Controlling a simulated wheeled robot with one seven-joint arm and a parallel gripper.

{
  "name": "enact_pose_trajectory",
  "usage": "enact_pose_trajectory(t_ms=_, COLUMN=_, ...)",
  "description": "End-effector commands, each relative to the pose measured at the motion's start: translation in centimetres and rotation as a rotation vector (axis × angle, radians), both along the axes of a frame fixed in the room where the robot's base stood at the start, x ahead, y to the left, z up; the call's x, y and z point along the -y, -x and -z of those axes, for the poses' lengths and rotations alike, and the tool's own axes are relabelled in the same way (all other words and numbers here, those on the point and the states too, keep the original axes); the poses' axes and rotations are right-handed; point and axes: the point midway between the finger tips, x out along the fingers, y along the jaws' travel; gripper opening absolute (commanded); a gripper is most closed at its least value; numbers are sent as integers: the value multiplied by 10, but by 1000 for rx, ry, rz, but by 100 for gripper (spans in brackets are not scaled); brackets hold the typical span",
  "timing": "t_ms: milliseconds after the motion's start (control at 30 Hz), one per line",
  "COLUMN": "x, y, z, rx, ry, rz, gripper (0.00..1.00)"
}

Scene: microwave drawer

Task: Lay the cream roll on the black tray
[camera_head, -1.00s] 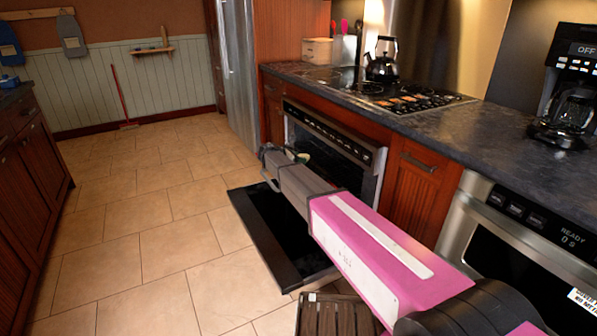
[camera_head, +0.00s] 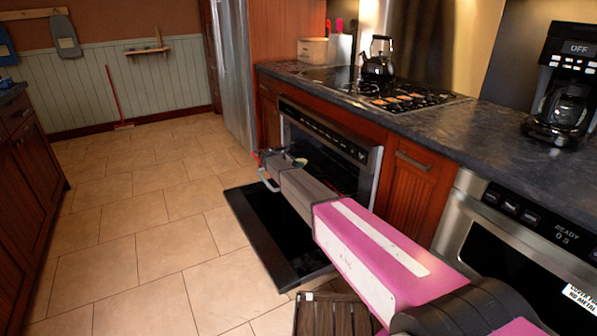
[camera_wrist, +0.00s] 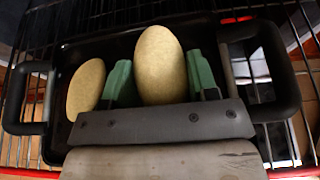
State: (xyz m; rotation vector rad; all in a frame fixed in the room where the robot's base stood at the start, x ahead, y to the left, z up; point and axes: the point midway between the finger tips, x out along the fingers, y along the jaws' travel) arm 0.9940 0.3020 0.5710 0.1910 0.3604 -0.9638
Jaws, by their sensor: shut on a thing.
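The black tray (camera_wrist: 222,27) lies on a wire rack, with a looped handle on each side, in the wrist view. My gripper (camera_wrist: 160,80) has green fingers, shut on the pale oval cream roll (camera_wrist: 160,60). The roll is over the middle of the tray; I cannot tell whether it touches the tray floor. A second, yellower oval roll (camera_wrist: 86,87) lies to its left inside the tray. In the head view, my gripper is at the open oven, and my arm hides the held roll and most of the tray.
The wire rack (camera_wrist: 300,30) has a red front edge. The oven door (camera_head: 262,238) is folded down below my arm. A brown slatted crate (camera_head: 330,315) stands on the floor in front. The counter (camera_head: 460,130) carries a kettle (camera_head: 377,65) and a coffee maker (camera_head: 563,100).

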Motion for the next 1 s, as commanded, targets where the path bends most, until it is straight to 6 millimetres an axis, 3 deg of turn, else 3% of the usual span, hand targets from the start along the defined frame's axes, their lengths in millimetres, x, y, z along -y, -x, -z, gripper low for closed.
enact_pose_trajectory(t_ms=267, x=8, y=-8, z=14, rx=0, ry=0, rz=0, gripper=30)
enact_pose_trajectory(t_ms=533, x=8, y=-8, z=46, rx=-1, ry=1, rz=0, gripper=30)
enact_pose_trajectory(t_ms=900, x=8, y=-8, z=50, rx=0, ry=0, rz=0, gripper=30)
enact_pose_trajectory(t_ms=933, x=8, y=-7, z=49, rx=0, ry=0, rz=0, gripper=63)
enact_pose_trajectory(t_ms=1000, x=8, y=-7, z=49, rx=0, ry=0, rz=0, gripper=79)
